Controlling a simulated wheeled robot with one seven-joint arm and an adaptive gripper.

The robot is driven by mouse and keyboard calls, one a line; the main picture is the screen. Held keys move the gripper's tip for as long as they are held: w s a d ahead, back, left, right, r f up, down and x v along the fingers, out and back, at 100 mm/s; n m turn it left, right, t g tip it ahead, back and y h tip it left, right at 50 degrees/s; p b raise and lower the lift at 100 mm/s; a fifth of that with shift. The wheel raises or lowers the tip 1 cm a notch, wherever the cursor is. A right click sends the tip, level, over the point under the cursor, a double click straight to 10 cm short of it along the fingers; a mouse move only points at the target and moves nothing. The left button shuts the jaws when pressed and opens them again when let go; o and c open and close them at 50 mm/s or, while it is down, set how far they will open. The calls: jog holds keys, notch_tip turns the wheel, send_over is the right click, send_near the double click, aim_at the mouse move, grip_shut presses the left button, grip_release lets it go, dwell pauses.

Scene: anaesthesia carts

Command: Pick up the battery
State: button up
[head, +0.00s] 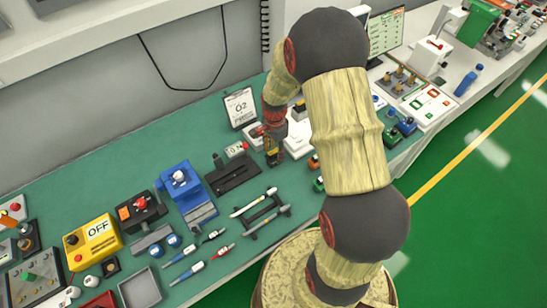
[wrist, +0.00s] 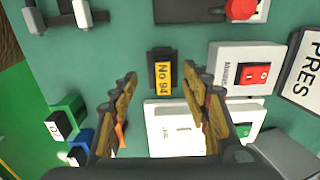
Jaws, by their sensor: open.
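My gripper (wrist: 161,76) is open, its two yellow-brown fingers spread and pointing down at the green bench top. In the head view my gripper (head: 273,154) is over the middle of the bench. In the wrist view a small black block with a yellow "No 94" label (wrist: 162,75) lies between and beyond the fingertips, with nothing gripped. No object is clearly marked as a battery, so I cannot tell whether this block is it. The block is not distinguishable in the head view, where my gripper and arm cover that area.
A white box with a red rocker switch (wrist: 246,70) stands close right of the fingers. A white panel (wrist: 165,138) lies partly behind them. Green (wrist: 66,118) and blue (wrist: 80,147) blocks are at left. A black slotted device (head: 232,173) and tool rack (head: 262,213) are nearby.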

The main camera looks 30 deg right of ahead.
aim_at(273, 159)
jog(key=f, duration=0.6)
jog(key=shift+w+a+f+b, duration=0.1)
jog(key=shift+w+a+b, duration=0.1)
jog(key=shift+b, duration=0.15)
jog(key=shift+c, duration=1.2)
jog(key=c, duration=0.6)
